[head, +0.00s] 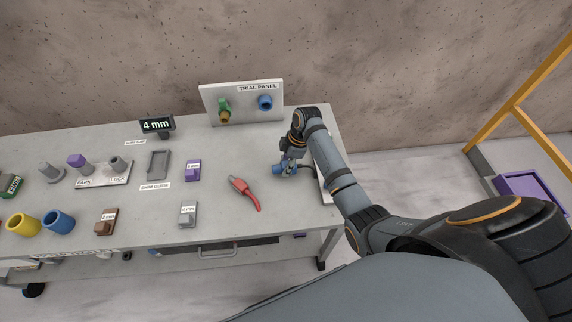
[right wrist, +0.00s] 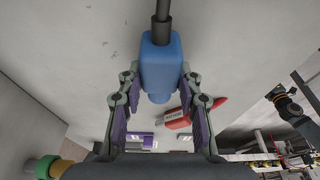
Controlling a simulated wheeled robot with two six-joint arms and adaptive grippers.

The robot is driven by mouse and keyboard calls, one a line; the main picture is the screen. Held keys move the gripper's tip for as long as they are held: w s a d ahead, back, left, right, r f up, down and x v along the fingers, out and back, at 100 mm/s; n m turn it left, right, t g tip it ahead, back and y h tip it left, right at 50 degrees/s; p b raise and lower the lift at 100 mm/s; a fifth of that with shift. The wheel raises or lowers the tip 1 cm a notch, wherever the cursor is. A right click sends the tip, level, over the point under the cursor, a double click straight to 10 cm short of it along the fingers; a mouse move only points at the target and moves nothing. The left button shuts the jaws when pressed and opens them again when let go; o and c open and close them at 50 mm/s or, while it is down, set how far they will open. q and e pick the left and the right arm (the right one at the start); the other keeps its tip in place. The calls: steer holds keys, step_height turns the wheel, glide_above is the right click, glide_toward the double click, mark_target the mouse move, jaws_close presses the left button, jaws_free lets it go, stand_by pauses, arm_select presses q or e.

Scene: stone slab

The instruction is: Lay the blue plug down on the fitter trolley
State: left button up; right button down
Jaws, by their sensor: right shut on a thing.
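The blue plug (head: 287,166) is near the right end of the grey-topped bench (head: 215,228), which has casters and looks like the fitter trolley. My right gripper (head: 291,156) reaches down over it and is shut on it. In the right wrist view the plug (right wrist: 161,65) sits between the two fingers of my gripper (right wrist: 160,88), with a dark cable running from its end. I cannot tell whether the plug touches the top. A dark arm with orange marks at the right of that view seems to be my left arm; its gripper (right wrist: 279,93) is too small to read.
The trial panel (head: 241,101) stands at the back edge with green and blue sockets. A red-handled tool (head: 244,193) lies left of the plug. A purple block (head: 193,170) and a grey block (head: 187,214) stand farther left. A purple bin (head: 533,190) is at far right.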

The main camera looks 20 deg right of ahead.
steer(key=shift+f, duration=0.55)
steer(key=c, duration=0.8)
jaws_free()
steer(key=v, duration=1.2)
steer(key=shift+d, duration=0.1)
steer(key=shift+f, duration=0.1)
